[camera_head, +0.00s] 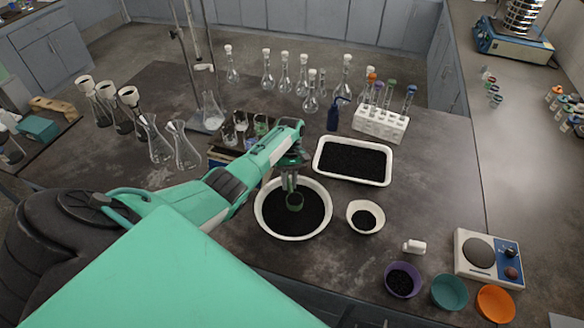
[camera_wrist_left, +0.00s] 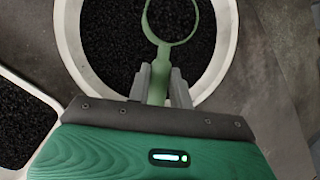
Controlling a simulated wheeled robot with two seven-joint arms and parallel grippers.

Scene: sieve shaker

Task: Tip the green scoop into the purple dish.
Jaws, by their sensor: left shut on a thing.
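My left gripper (camera_head: 291,183) is shut on the green scoop (camera_head: 295,207) by its handle, over the large round white bowl (camera_head: 262,222) of black grains. In the left wrist view, the scoop's handle (camera_wrist_left: 158,88) lies between my fingertips (camera_wrist_left: 160,78). The scoop's ring shows black inside; I cannot tell whether that is grains in the scoop or the bowl's grains behind. I cannot tell whether the scoop touches the grains. The purple dish (camera_head: 388,284) stands at the front right of the table, apart from the gripper, with some black grains in it. My right gripper is not in view.
A small white bowl (camera_head: 352,222) and a white tray (camera_head: 318,168), both with black grains, stand near the gripper. Flasks and a tube rack (camera_head: 379,126) stand behind.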

